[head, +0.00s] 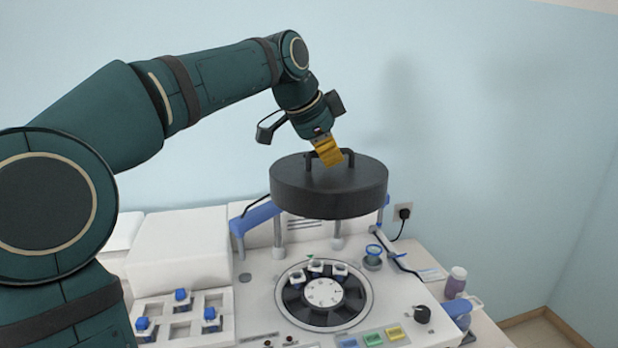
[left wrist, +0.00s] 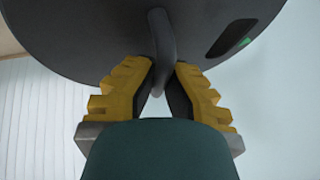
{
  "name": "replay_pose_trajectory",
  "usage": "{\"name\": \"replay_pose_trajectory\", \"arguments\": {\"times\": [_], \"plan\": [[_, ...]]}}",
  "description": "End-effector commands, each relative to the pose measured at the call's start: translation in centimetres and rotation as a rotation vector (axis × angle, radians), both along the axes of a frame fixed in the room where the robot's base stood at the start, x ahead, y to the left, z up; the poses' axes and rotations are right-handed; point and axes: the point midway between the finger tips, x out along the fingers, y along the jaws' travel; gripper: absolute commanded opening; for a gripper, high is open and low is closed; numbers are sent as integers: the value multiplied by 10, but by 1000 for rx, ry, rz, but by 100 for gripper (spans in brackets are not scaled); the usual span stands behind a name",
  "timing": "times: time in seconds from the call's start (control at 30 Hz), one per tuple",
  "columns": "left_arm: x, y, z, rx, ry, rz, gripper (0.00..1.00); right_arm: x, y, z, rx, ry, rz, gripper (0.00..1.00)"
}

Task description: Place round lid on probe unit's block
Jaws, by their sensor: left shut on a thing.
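The round lid (head: 329,196) is a thick dark grey disc with a handle on top. My left gripper (head: 332,158) has its yellow fingers shut on the lid's handle and holds the lid up in the air, roughly level. The probe unit's block (head: 323,293) is a round dark ring with a white centre disc, set in the white machine. The lid hangs above and apart from it. My right gripper is not in view.
Several white blue-capped bottles stand in a white rack (head: 225,329) at the left. Small white pieces sit on the block's far side. A blue-rimmed cup (head: 373,257), a black knob (head: 422,314) and a purple bottle (head: 455,283) are to the right. A wall socket (head: 403,212) is behind.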

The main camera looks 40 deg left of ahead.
Motion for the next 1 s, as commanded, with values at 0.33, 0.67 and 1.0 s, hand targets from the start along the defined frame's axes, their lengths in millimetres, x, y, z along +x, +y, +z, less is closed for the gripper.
{"name": "replay_pose_trajectory", "arguments": {"times": [0.33,0.67,1.0], "plan": [[1,27,-1,-5,1,61,0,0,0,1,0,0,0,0],[-21,172,-32,-12,-5,383,0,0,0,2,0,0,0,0],[-90,306,-58,19,-13,699,0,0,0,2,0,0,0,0]]}}
